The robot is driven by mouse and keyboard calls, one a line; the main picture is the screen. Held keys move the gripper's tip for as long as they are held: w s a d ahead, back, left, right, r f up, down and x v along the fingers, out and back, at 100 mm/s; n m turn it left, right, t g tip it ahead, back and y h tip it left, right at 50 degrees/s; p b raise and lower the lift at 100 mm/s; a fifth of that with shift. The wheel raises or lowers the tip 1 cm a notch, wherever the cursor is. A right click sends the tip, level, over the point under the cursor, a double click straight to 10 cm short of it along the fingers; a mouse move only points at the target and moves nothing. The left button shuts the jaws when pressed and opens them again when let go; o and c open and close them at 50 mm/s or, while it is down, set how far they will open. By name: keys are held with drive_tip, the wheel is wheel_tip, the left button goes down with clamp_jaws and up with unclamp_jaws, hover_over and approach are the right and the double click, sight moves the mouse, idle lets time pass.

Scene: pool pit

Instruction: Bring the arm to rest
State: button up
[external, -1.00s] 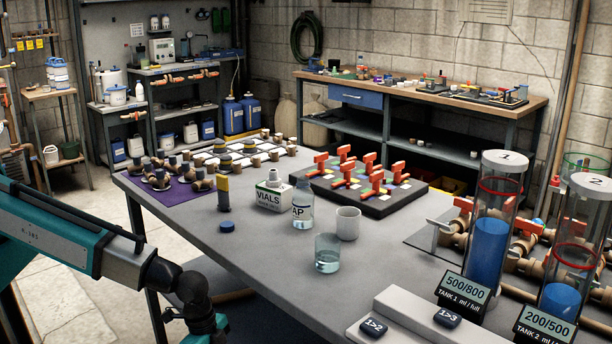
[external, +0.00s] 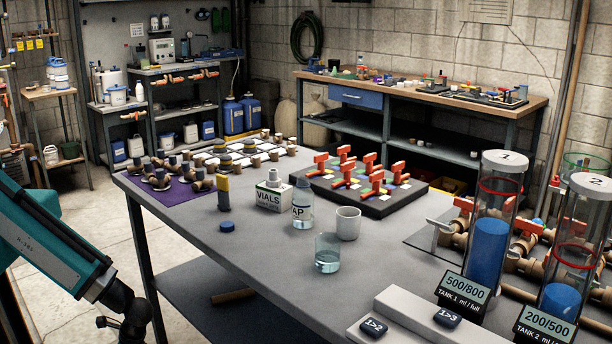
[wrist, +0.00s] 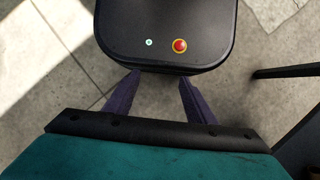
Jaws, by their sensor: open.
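My gripper (wrist: 158,92) shows in the wrist view with its two dark fingers apart and nothing between them. It points down toward the grey floor, with a black rounded part of my own body carrying a red button just beyond the fingertips. I cannot tell whether the fingers touch that part. In the external view my teal arm is at the lower left, folded down beside the table's left end and clear of the tabletop. The gripper itself is out of frame or hidden there.
The grey table (external: 270,262) holds a vials box (external: 272,196), a bottle (external: 302,208), a white mug (external: 348,223), a glass (external: 327,253) and a black tray (external: 378,206) of red-handled valves. Two tall tanks (external: 491,240) stand at the right. Open floor (external: 80,262) lies left of the table.

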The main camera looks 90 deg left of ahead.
drive_tip(key=shift+n+g, duration=0.3)
drive_tip(key=shift+g, duration=0.1)
drive_tip(key=s, duration=0.4)
drive_tip(key=shift+s+a+f, duration=0.1)
drive_tip(key=shift+a, duration=0.3)
